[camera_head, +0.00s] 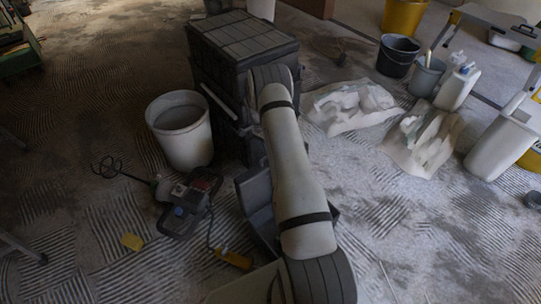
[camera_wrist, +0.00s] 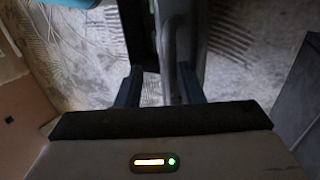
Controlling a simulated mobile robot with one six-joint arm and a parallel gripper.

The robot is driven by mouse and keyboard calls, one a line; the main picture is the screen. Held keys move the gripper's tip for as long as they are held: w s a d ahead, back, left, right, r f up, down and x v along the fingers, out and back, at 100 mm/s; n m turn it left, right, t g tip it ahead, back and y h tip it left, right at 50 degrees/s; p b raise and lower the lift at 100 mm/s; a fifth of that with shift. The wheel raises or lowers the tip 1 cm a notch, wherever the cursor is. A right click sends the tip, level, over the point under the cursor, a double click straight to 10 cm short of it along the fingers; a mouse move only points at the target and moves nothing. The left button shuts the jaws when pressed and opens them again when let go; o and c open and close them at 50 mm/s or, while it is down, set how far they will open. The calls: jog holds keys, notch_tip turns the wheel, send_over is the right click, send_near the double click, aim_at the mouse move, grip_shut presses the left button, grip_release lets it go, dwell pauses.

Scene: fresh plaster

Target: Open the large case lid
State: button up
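The large case (camera_head: 245,38) is a dark, boxy case with a ribbed top, standing at the upper middle of the head view. Its lid looks shut. A light grey bar (camera_head: 219,101) runs along its front side. My arm covers its right front part, and my gripper is hidden there. In the wrist view my gripper (camera_wrist: 160,74) has its two dark fingers apart. A grey rounded bar (camera_wrist: 169,45) lies beyond and between the fingertips, beside a dark edge. I cannot tell whether the fingers touch it.
A white bucket (camera_head: 181,130) stands left of the case, with a power mixer (camera_head: 186,203) on the floor in front. Crumpled plastic bags (camera_head: 350,105) lie to the right. A black bucket (camera_head: 397,56) and white containers (camera_head: 457,88) stand farther right. Ridged floor is clear at lower right.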

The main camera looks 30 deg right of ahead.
jog(key=v, duration=0.6)
jog(key=shift+r, duration=0.1)
